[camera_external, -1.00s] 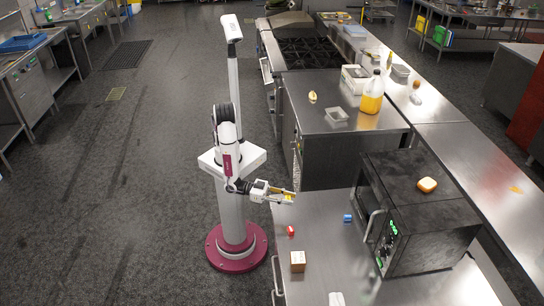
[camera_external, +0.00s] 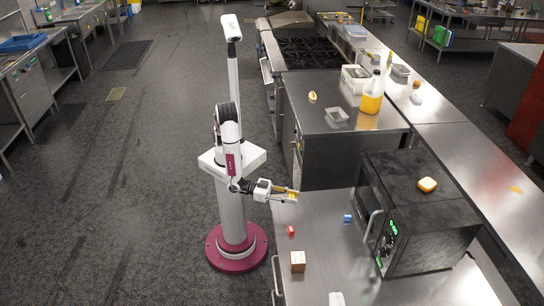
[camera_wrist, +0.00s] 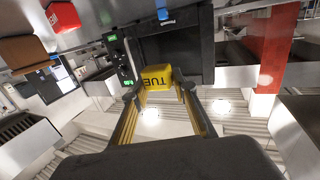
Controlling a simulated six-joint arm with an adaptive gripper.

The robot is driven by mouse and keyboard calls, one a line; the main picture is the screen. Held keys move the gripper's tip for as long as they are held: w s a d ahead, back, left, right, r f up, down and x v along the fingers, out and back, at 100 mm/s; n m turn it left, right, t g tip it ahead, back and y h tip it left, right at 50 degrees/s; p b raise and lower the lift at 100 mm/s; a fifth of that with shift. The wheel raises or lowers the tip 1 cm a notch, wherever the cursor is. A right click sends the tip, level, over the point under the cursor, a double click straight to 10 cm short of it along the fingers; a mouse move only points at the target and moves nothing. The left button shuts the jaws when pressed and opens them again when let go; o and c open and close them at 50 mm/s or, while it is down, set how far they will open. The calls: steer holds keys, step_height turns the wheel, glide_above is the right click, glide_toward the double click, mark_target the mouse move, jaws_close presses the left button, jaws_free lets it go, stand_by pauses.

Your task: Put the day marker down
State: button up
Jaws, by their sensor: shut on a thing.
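The day marker is a small yellow block (camera_wrist: 157,78) with dark letters reading "TUE" in the wrist view. My gripper (camera_wrist: 158,92) is shut on it, with a finger on each side. In the external view my gripper (camera_external: 290,195) holds the yellow marker above the near left part of the steel counter (camera_external: 320,240). The marker is small there, and its exact height over the counter is hard to tell.
A red block (camera_external: 291,230), a blue block (camera_external: 348,217) and a brown box (camera_external: 298,261) stand on the counter. Counter between the blocks is bare.

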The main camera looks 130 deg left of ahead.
steer(key=w+d+r+m+h, duration=0.15)
steer(key=w+d, duration=0.25)
steer(key=w, duration=0.4)
step_height(320, 180, up, 6)
steer(key=m+h, duration=0.7)
steer(key=h, duration=0.4)
glide_above(298, 257)
steer(key=shift+w+t+y, duration=0.1)
steer(key=shift+t+y, duration=0.15)
steer(key=shift+t, duration=0.15)
steer(key=shift+f, duration=3.15)
steer(key=shift+f, duration=1.85)
steer(key=shift+f, duration=0.1)
